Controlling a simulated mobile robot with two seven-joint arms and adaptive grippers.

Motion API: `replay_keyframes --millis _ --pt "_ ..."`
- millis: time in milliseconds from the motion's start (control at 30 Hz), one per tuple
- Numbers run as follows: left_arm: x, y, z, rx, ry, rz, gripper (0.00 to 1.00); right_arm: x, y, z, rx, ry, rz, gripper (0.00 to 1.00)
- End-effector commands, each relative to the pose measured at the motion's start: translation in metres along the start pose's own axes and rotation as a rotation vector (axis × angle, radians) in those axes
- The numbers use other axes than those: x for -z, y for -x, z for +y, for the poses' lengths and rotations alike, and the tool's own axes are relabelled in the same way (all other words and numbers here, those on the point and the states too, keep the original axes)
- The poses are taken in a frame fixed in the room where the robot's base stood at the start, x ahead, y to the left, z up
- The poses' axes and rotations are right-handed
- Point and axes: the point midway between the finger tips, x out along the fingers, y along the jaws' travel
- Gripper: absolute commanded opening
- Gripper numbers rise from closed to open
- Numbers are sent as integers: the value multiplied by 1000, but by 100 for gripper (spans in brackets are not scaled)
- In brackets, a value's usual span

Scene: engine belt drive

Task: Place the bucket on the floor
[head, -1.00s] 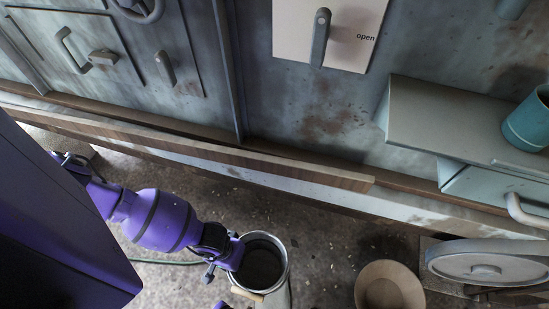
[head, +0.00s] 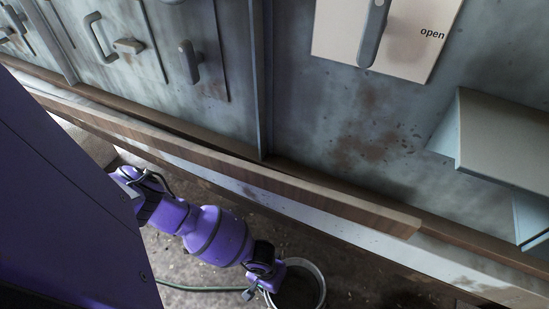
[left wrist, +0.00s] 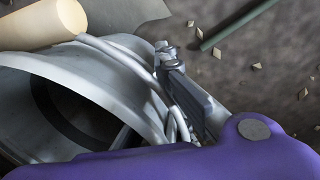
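The bucket (head: 321,277) is a pale metal pail with a dark inside, at the bottom edge of the head view and partly cut off. In the left wrist view its rim and wall (left wrist: 120,62) fill the left side, with a wire handle and a wooden grip (left wrist: 42,22). My left gripper (head: 262,287) is at the bucket's left rim. In the left wrist view its finger (left wrist: 182,92) lies against the rim and handle wire, and the gripper appears shut there. The bucket's base is hidden, so I cannot tell whether it touches the floor. My right gripper is out of view.
A wooden ledge (head: 330,200) runs along the grey machine wall above my left arm. A grey box (head: 505,135) juts out at right. A green hose (head: 195,288) lies on the stained floor, which also shows in the left wrist view (left wrist: 270,65).

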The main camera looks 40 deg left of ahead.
Motion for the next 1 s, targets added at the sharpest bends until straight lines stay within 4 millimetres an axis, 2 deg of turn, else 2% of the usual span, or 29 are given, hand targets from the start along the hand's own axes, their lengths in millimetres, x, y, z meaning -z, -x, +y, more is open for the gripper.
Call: replay_keyframes --millis 367,400,533,867,1000 --pt "2 -5 0 -2 -1 3 0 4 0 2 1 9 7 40" --pt "2 -5 0 -1 0 2 7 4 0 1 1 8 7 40" --pt "1 -4 0 -1 0 2 23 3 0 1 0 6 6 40" --pt "1 -2 0 -1 -1 3 23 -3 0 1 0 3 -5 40" --pt "2 14 0 -1 -1 4 23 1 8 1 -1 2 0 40"
